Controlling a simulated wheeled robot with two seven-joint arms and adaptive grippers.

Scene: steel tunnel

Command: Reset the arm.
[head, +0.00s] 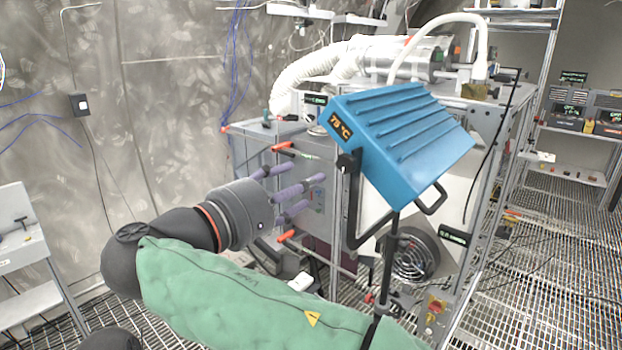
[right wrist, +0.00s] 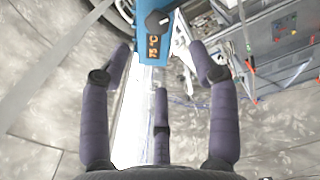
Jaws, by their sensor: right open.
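My right arm, in a green sleeve, crosses the bottom of the head view. Its dark gripper (head: 300,190) points right, with its purple fingers spread in front of the grey steel cabinet. In the right wrist view the three fingers of the gripper (right wrist: 160,65) are wide apart, with nothing held between them. A blue ribbed heater (head: 405,140) with a 75 °C display stands on a black stand, right of the gripper. It also shows in the right wrist view (right wrist: 153,35), beyond the fingertips. My left gripper is not in view.
The steel cabinet (head: 255,150) carries red-tipped handles and a white hose (head: 308,68). A fan (head: 412,257) sits low on its front. A grey side table (head: 25,240) stands at left, shelves (head: 575,135) at right. Grating floor (head: 550,270) lies open at right.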

